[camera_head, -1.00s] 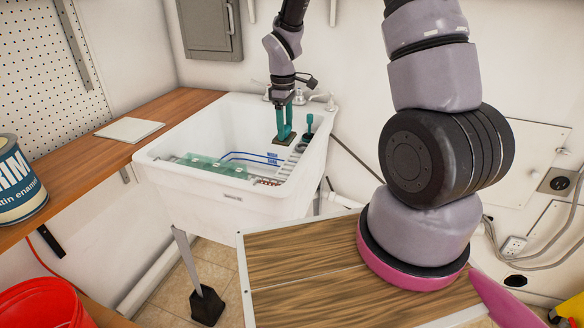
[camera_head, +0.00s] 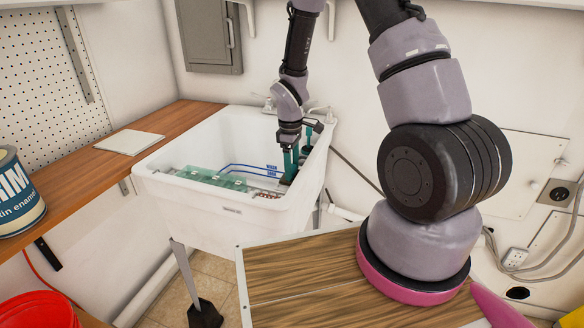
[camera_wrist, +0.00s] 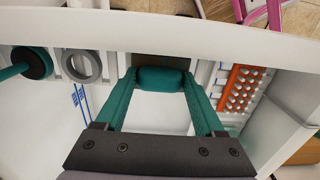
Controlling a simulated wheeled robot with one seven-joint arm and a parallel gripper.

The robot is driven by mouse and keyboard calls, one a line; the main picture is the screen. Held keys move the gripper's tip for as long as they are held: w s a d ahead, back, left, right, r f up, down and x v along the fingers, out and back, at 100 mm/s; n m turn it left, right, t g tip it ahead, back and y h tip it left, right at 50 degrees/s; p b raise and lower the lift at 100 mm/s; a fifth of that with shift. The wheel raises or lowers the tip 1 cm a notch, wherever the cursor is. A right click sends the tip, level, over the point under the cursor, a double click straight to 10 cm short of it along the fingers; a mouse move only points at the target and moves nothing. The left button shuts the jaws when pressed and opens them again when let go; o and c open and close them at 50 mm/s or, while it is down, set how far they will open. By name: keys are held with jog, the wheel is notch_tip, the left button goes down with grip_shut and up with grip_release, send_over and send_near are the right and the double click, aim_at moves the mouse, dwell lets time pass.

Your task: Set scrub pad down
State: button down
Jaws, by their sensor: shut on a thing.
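The scrub pad (camera_wrist: 158,78) shows in the wrist view as a teal rounded grip with a dark brown block behind it. My gripper (camera_wrist: 160,84) is shut on the teal grip, one teal finger at each end. In the head view my gripper (camera_head: 290,163) reaches down inside the right part of the white sink (camera_head: 150,180). There the pad shows only as a small dark patch (camera_head: 287,182) below the fingers. I cannot tell whether its underside touches anything.
A grey ring (camera_wrist: 82,66) and a teal-handled tool (camera_wrist: 34,63) stand beside the pad. A translucent green panel (camera_head: 212,178) spans the sink's front. A white tile (camera_head: 128,142) lies on the wooden shelf.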

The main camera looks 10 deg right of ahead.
jog(key=shift+f, duration=0.25)
grip_release()
jog(key=s+d+r+m+t, duration=0.1)
jog(key=s+r+m, duration=0.15)
jog(key=r, duration=0.75)
jog(key=s+d+r+m+t+y, duration=0.1)
jog(key=s+d+r+m, duration=0.15)
jog(key=r, duration=0.75)
jog(key=s+d+r+m+t, duration=0.1)
jog(key=s+r+m+t, duration=0.15)
jog(key=r, duration=0.85)
jog(key=s+d+r+m+t+y, duration=0.1)
jog(key=s+r+m+t, duration=0.2)
jog(key=s+r+m, duration=0.5)
jog(key=s, duration=0.3)
jog(key=shift+s+r, duration=0.25)
jog(key=shift+r, duration=0.1)
